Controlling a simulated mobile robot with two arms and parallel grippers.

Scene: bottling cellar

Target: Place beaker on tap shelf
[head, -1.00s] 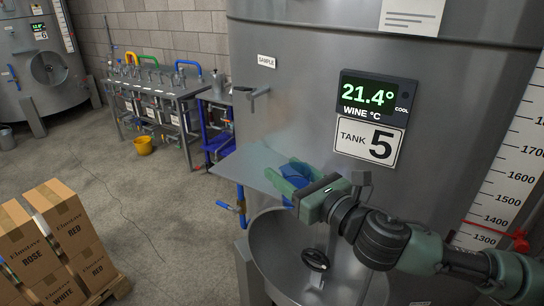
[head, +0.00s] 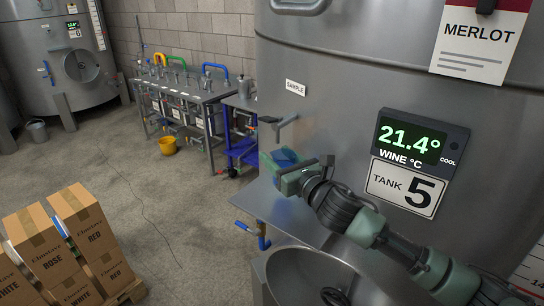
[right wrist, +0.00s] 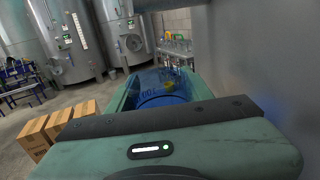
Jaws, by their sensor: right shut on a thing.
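My right gripper (head: 279,166) reaches in from the lower right, shut on the blue see-through beaker (head: 288,156). The gripper and arm hide much of the beaker. In the right wrist view the beaker (right wrist: 163,90) sits between the green fingers, with volume marks on its wall. The tap shelf (head: 272,207) is a flat grey metal plate on the side of tank 5. The gripper shows at the shelf's far end, just below the sample tap (head: 286,122). I cannot tell whether the beaker touches the shelf. My left gripper is out of view.
The tank 5 wall (head: 340,75) stands close on the right of the gripper. A round steel hatch (head: 315,275) lies in front of the shelf. Boxes (head: 65,240) stand at left; the floor between is clear.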

